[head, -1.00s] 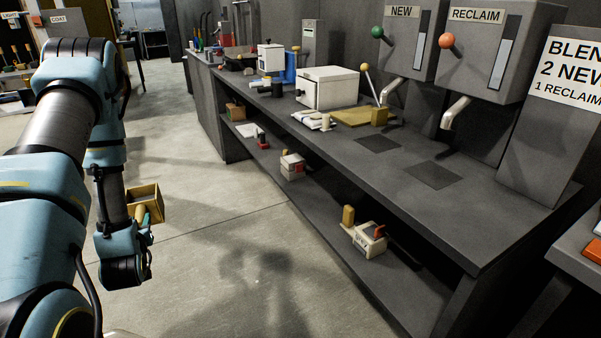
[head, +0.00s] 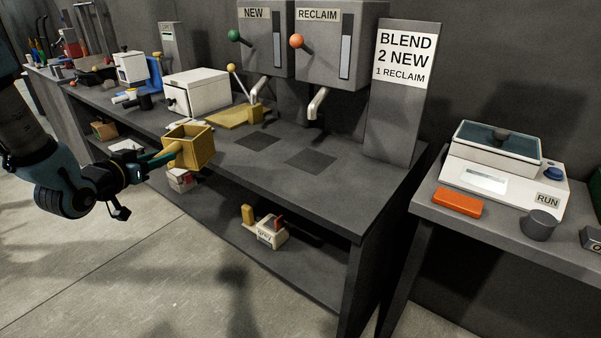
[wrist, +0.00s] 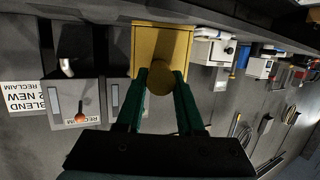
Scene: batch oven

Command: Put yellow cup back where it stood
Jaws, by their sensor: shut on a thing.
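The yellow cup (head: 188,147) is a square, box-shaped cup with a round knob-like handle. My gripper (head: 164,156) is shut on its handle and holds it out in front of the bench's (head: 290,190) front edge, around the height of the top. In the upside-down wrist view, the green fingers (wrist: 160,82) close on the handle (wrist: 160,80), with the cup (wrist: 161,40) beyond. The inside of the cup is mostly hidden. Two dark square patches, one at left (head: 257,140) and one at right (head: 311,160), lie bare on the bench under the hoppers.
The NEW hopper (head: 265,45) and RECLAIM hopper (head: 335,45) have spouts over the bench. A blend sign (head: 402,60) stands at the right end. A white box (head: 197,92) and yellow board (head: 228,116) sit farther left.

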